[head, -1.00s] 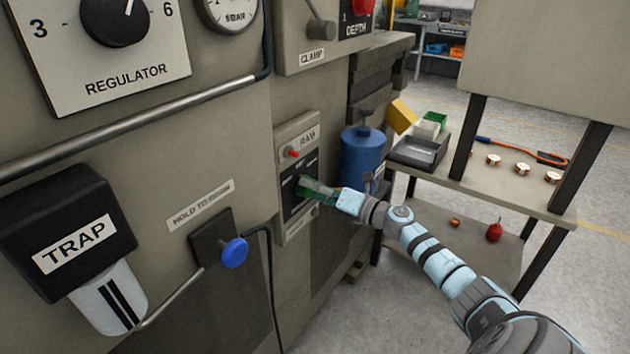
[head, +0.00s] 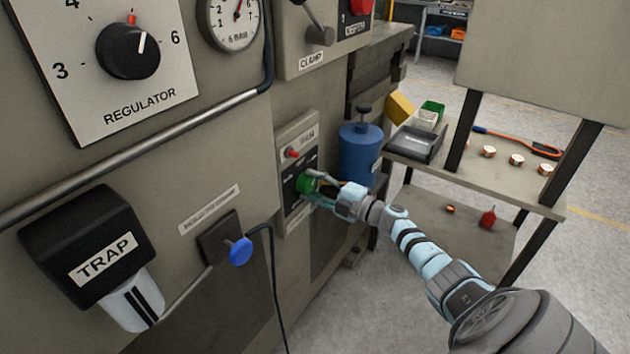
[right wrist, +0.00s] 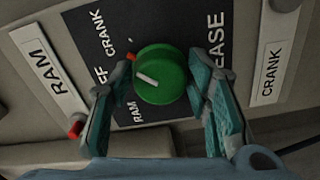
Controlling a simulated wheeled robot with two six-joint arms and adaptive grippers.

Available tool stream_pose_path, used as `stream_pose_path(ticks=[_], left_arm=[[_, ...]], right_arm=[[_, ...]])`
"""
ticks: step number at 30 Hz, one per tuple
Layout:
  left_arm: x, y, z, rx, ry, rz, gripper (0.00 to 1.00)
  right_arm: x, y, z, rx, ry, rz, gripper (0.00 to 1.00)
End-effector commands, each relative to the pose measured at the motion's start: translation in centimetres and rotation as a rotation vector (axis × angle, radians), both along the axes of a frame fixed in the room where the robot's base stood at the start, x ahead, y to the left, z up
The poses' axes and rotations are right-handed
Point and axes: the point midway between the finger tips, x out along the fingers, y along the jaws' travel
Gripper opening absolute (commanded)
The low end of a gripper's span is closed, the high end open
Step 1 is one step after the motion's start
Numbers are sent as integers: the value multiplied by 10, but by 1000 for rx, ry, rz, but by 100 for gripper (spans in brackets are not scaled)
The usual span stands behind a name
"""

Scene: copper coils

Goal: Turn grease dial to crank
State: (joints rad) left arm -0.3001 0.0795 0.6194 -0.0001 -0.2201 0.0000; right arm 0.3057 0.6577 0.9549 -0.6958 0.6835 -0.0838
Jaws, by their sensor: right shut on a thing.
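The green grease dial (right wrist: 163,75) sits on a dark plate on the machine's side panel. In the right wrist view its white pointer line points left and slightly up, a little below a small red mark on the plate. The lettering CRANK (right wrist: 118,35) is at the upper left, RAM below the dial, and partly covered letters lie between them. The dial (head: 304,185) also shows in the head view. My right gripper (head: 318,190) is shut on the dial, one finger on each side. My left gripper is not in view.
A red button (head: 292,153) sits just above the dial plate. A blue canister (head: 359,155) stands close behind my right gripper. A shelf table (head: 470,172) at the right holds a tray and several small coils. The blue HOLD knob (head: 240,251) is at the lower left.

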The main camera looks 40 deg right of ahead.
Motion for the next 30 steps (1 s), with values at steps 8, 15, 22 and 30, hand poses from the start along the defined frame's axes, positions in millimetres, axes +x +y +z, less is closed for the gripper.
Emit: stream_pose_path(ticks=[8, 15, 22, 30], left_arm=[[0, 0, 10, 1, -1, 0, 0], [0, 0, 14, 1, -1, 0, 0], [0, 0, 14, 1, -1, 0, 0], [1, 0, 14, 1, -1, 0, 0]], right_arm=[[1, 0, 2, 188, 52, -1, 17], [1, 0, 1, 278, 78, 0, 17], [1, 0, 1, 306, 87, 0, 17], [1, 1, 1, 307, 87, 1, 17]])
